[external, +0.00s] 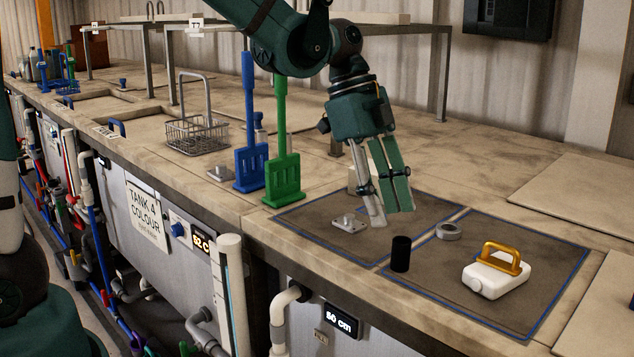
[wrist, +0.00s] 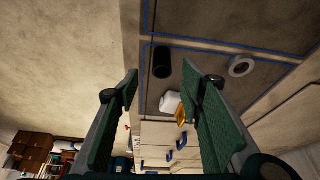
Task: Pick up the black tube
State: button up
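The black tube (external: 401,254) stands upright on the dark mat at the bench's front edge, just left of the yellow-handled bottle in the external view. It also shows in the wrist view (wrist: 162,62), above the gap between the fingers. My gripper (external: 392,214) is up and to the left of the tube in the external view, pointing down, with nothing seen between its fingers. In the wrist view the two green fingers (wrist: 160,92) are spread well apart. The tube is apart from them.
A grey ring (external: 448,231) and a white bottle with a yellow handle (external: 495,274) stand near the tube. A metal plate (external: 349,223) lies on the left mat. Green (external: 284,178) and blue (external: 251,165) paddles stand left of my gripper.

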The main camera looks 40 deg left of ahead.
aim_at(406, 261)
jog(key=shift+w+d+f, duration=0.15)
jog(key=shift+w+d, duration=0.05)
jog(key=shift+d, duration=0.05)
jog(key=shift+f, duration=0.1)
jog(key=shift+x, duration=1.2)
jog(key=shift+d+f, duration=0.1)
jog(key=shift+x, duration=2.45)
jog(key=c, duration=1.1)
